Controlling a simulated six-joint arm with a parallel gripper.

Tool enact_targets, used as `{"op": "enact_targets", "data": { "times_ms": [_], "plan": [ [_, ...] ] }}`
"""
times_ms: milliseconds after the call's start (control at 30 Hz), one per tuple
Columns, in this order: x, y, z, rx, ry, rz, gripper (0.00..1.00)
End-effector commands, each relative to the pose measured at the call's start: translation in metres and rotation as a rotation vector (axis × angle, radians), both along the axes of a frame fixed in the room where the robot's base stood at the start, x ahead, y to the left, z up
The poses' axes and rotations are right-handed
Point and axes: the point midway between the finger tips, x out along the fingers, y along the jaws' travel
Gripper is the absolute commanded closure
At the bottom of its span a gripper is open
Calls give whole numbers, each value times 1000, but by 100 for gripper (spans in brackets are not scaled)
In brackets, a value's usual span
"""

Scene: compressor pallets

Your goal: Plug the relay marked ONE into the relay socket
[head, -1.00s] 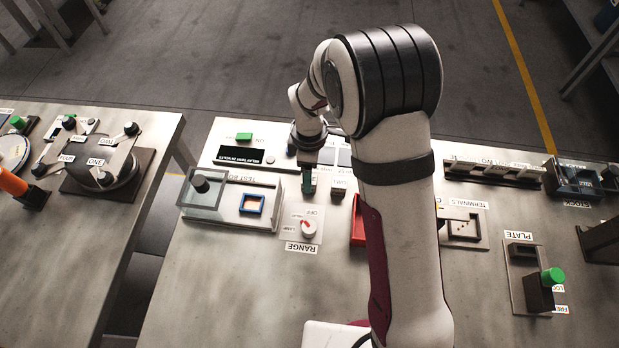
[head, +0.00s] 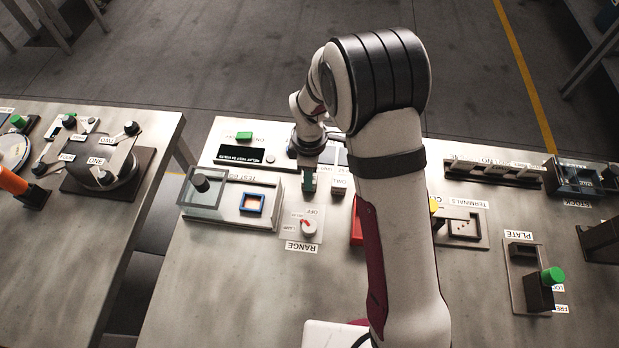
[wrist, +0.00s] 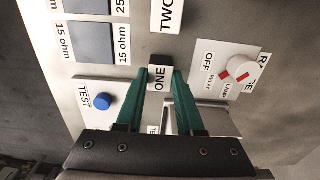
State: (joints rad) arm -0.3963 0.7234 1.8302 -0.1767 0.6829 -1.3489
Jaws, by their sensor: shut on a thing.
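My gripper (wrist: 160,92) has green fingers and is shut on the relay marked ONE (wrist: 160,77), a dark block with a white label between the fingertips. In the head view my gripper (head: 309,182) is over the middle of the bench, and the held relay is hidden there. I cannot tell whether it is off the bench. The relay marked TWO (wrist: 166,15) stands beside it; its dark block (head: 338,189) also shows in the head view. I cannot make out for certain which part is the relay socket.
The test board (head: 233,220) with a blue-framed square (head: 252,204) and a clear cover (head: 203,205) is left of my gripper. The RANGE dial (head: 308,227) is close in front. A blue button (wrist: 103,102) shows in the wrist view. The bench's front left is clear.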

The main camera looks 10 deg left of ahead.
Motion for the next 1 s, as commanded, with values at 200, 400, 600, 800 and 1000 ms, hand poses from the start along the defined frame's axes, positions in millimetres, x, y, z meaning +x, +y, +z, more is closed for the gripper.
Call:
{"op": "enact_targets", "data": {
  "times_ms": [200,400,600,800,1000],
  "plan": [
    [1,0,11,1,-2,1,100],
    [0,-5,46,2,-4,-1,100],
    [-7,-52,72,1,-3,-5,100],
    [-14,-96,98,1,-2,-4,100],
    [-17,-115,110,0,-1,1,100]
  ]
}}
